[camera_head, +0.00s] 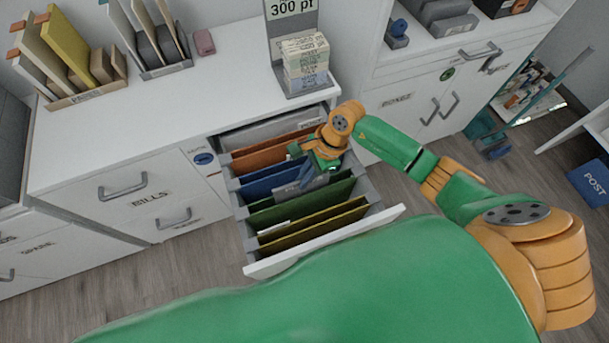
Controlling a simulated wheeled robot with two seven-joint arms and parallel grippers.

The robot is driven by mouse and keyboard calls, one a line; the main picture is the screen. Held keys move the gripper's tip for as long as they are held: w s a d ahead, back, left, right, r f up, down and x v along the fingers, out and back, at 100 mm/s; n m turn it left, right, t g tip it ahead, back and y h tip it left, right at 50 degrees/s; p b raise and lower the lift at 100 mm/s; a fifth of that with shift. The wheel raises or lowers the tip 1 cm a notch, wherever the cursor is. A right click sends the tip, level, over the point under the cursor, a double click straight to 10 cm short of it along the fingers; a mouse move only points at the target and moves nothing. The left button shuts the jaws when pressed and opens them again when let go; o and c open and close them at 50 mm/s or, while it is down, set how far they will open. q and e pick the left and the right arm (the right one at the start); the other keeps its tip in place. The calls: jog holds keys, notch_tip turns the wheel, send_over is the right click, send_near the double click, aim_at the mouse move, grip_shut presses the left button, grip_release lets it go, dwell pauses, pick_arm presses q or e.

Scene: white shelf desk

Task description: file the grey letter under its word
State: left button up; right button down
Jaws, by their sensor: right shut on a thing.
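The open drawer (259,269) holds hanging dividers in a row: orange (262,157), blue (267,185), green (290,212) and yellow (300,232). My right gripper (306,168) is over the right half of the drawer, pointing down. It is shut on the grey letter (307,182), which sits low among the dividers near the blue one. My gripper and wrist hide part of the letter and the dividers' right ends. I cannot tell exactly which slot the letter is in. Words on the dividers are too small to read. My left gripper is not in view.
A stand (277,48) marked "300 pt" with a stack of blocks stands on the white desk (200,97) behind the drawer. Folder racks (121,88) stand at the back left. A blue "POST" box (590,183) is at the far right. The desk's middle is clear.

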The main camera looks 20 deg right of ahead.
jog(key=c, duration=0.9)
grip_release()
jog(key=v, duration=0.7)
jog(key=shift+r+b, duration=0.1)
jog(key=shift+b, duration=0.2)
